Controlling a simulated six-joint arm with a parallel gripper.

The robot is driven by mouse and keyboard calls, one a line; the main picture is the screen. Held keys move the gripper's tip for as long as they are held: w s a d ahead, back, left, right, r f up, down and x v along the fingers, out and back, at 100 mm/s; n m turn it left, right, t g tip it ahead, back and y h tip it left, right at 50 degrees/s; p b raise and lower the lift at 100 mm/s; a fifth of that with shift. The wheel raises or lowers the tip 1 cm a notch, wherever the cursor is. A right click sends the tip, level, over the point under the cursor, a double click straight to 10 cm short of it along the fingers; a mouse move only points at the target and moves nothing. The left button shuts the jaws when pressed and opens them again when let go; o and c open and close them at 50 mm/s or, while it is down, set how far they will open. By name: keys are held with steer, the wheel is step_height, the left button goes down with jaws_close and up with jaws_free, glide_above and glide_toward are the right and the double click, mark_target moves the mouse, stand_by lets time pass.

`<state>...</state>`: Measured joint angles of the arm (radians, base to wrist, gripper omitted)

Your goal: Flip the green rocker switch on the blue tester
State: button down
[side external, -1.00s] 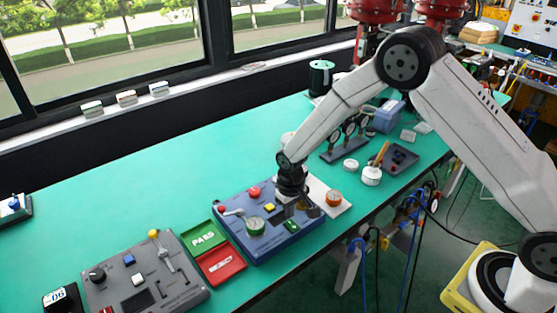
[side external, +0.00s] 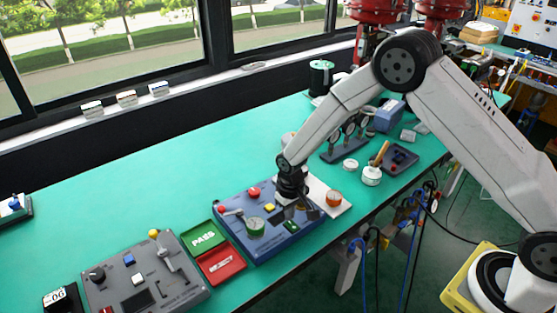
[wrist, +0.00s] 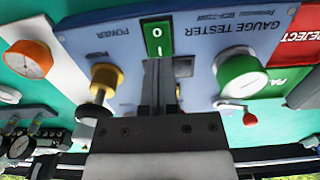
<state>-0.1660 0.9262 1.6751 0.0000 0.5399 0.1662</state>
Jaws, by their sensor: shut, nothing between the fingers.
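The blue tester (side external: 238,199) lies on the green bench and fills the middle of the wrist view (wrist: 205,40). Its green rocker switch (wrist: 157,38) sits near the tester's edge, with white marks on its face. In the side view the switch (side external: 291,227) is small, and its tilt is hard to tell. My gripper (wrist: 160,66) is shut and empty, with its fingertips close to the rocker's lower end in the wrist view. I cannot tell whether they touch it. In the side view my gripper (side external: 307,207) is over the tester's right part.
A green-rimmed dial (wrist: 241,72), a crank with red knob (wrist: 250,120) and a yellow knob (wrist: 105,78) flank the fingers. An orange gauge (side external: 334,197) is on a white plate to the right. Green and red trays (side external: 204,236) stand left of the tester.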

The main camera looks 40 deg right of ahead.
mark_target(291, 222)
steer(key=shift+f, duration=0.9)
stand_by(0.7)
steer(key=shift+r, duration=3.55)
steer(key=shift+r, duration=0.1)
steer(key=shift+s+d+r, duration=0.15)
steer(key=shift+r, duration=0.05)
steer(key=s+d+r+t, duration=0.1)
steer(key=s+d+r, duration=0.2)
steer(key=s, duration=0.6)
steer(key=s+d+r+t, duration=0.1)
steer(key=s+d+r, duration=0.3)
steer(key=s+r, duration=0.3)
steer(key=shift+s+d+r+t, duration=0.15)
steer(key=shift+s+d+t, duration=0.15)
steer(key=shift+s, duration=0.75)
